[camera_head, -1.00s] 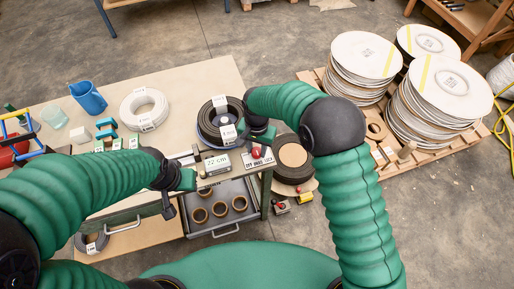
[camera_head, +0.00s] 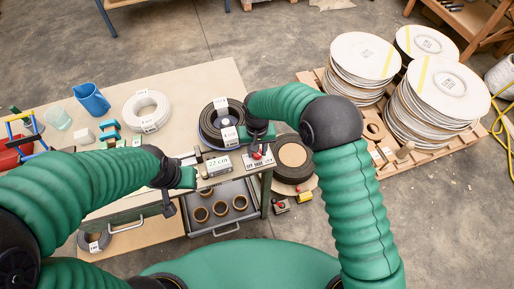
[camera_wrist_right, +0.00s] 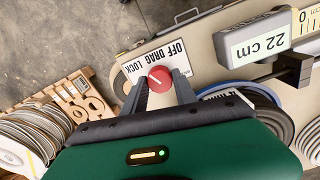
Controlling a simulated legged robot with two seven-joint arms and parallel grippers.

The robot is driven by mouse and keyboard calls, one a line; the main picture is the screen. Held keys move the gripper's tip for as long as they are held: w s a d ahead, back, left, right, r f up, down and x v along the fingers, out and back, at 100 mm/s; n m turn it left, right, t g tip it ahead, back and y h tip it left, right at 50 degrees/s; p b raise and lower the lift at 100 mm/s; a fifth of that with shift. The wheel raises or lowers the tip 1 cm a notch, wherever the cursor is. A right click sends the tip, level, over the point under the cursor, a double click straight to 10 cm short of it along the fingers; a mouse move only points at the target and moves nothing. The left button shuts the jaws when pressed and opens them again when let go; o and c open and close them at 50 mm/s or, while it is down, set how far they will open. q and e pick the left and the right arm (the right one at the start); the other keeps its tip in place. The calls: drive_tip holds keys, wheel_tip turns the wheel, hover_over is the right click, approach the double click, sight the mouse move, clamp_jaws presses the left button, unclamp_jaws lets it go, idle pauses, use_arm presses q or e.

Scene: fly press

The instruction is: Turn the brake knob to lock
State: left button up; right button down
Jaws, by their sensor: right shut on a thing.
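The red brake knob (camera_wrist_right: 160,78) stands on a white plate (camera_wrist_right: 130,67) printed OFF, DRAG and LOCK. In the right wrist view it sits between the two dark fingers of my right gripper (camera_wrist_right: 160,86), which is shut on it. The knob's pale mark is too small to read surely against the words. In the head view the knob (camera_head: 257,155) shows just below my right gripper (camera_head: 258,143), at the bench's front right. My left gripper (camera_head: 188,178) is left of the 22 cm display; its fingers are not clear.
The 22 cm display (camera_head: 219,166) stands close left of the knob plate. A dark coil (camera_head: 219,124) lies behind it. A white coil (camera_head: 147,111) and a blue jug (camera_head: 92,98) are farther left. An open drawer with several rings (camera_head: 240,203) is below.

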drive_tip(key=shift+n+p, duration=0.4)
drive_tip(key=shift+n, duration=1.2)
drive_tip(key=c, duration=1)
unclamp_jaws()
wheel_tip(320, 180, up, 17)
drive_tip(key=shift+w+a+f, duration=0.1)
drive_tip(key=shift+f, duration=0.05)
